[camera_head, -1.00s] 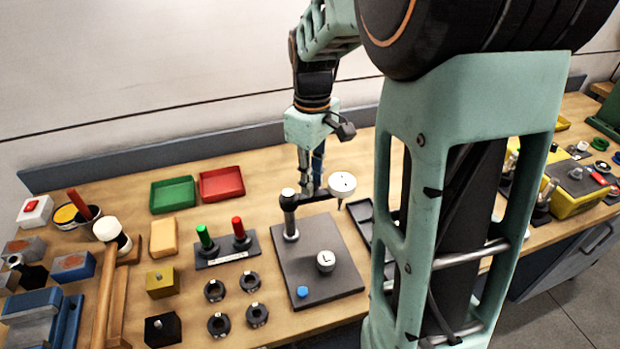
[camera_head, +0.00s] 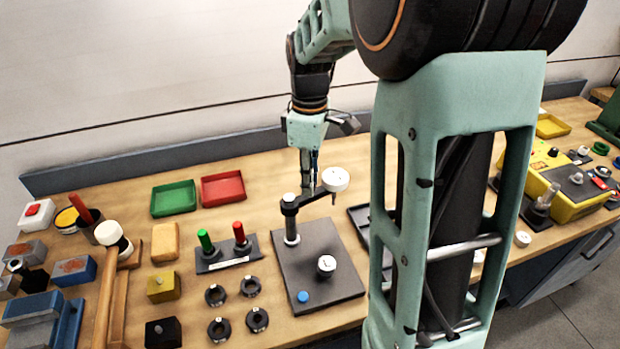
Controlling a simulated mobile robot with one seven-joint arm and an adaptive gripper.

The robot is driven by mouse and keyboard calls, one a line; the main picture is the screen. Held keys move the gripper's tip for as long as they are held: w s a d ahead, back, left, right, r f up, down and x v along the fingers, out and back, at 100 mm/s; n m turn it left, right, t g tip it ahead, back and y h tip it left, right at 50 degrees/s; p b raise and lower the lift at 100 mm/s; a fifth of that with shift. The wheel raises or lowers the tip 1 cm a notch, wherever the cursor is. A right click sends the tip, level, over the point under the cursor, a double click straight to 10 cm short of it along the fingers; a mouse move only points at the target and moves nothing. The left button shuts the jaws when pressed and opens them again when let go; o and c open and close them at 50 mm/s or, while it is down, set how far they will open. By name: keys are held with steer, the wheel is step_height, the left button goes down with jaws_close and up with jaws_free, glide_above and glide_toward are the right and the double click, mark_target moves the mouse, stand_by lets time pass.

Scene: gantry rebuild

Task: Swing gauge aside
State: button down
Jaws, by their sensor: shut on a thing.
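The gauge (camera_head: 335,179) is a round white-faced dial at the end of a dark swing arm. The arm reaches from a post (camera_head: 291,222) with a white cap, which stands on a dark grey base plate (camera_head: 335,247). My gripper (camera_head: 309,190) points down at the swing arm, between post and dial, and is shut on it. The fingertips are small and partly hidden against the arm. A white-topped cylinder marked L (camera_head: 326,266) and a blue button (camera_head: 302,297) are on the plate, in front of the swing arm.
A stand with green and red handles (camera_head: 226,254) and several black rings (camera_head: 250,287) lie left of the plate. Green (camera_head: 173,198) and red (camera_head: 223,187) trays sit behind. A dark tray (camera_head: 359,222) is close right.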

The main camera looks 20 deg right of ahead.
steer(key=shift+w+r, duration=0.15)
steer(key=shift+w, duration=0.05)
steer(key=c, duration=2)
jaws_free()
steer(key=shift+s, duration=0.1)
step_height(320, 180, up, 12)
